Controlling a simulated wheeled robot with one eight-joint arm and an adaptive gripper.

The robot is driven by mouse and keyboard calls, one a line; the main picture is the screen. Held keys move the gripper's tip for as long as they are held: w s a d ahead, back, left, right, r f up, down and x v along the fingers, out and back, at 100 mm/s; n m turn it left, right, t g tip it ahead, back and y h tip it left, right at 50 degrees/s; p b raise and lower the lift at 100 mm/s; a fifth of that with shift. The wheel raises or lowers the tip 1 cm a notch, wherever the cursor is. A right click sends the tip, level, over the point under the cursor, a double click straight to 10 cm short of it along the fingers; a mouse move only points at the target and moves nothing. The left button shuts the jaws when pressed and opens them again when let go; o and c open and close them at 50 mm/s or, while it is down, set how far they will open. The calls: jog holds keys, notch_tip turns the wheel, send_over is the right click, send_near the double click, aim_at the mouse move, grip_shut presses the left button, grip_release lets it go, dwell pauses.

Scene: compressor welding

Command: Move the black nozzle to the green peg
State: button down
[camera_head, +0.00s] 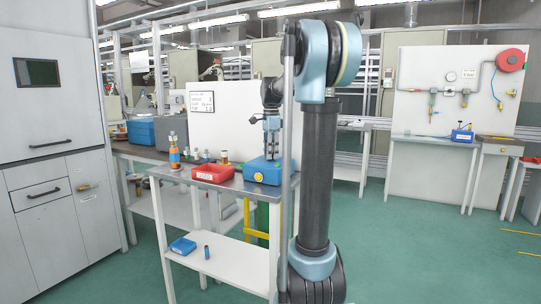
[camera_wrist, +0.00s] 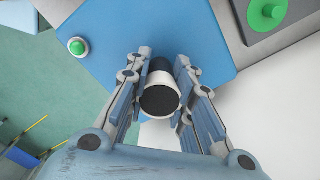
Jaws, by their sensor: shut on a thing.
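My gripper (camera_head: 271,147) is above the blue box (camera_head: 262,172) on the workbench, pointing down. In the wrist view my gripper (camera_wrist: 164,82) is shut on the black nozzle (camera_wrist: 160,82), a dark cylinder with a pale band near its end. The blue box top (camera_wrist: 180,30) lies beneath it. A round green piece in a pale collar (camera_wrist: 78,46) is at upper left, apart from the nozzle. Another green round piece (camera_wrist: 268,12) sits on a grey plate at upper right. I cannot tell which of these is the green peg. The nozzle is hard to make out in the head view.
A red labelled tray (camera_head: 212,172) is left of the blue box. An orange bottle (camera_head: 174,154) and small fittings (camera_head: 224,157) stand on the bench. A blue tray (camera_head: 183,246) and a small blue cylinder (camera_head: 207,252) are on the lower shelf.

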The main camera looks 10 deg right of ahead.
jog(key=shift+r, duration=0.25)
jog(key=shift+r, duration=2.3)
jog(key=c, duration=2)
grip_release()
grip_shut()
jog(key=shift+s, duration=0.1)
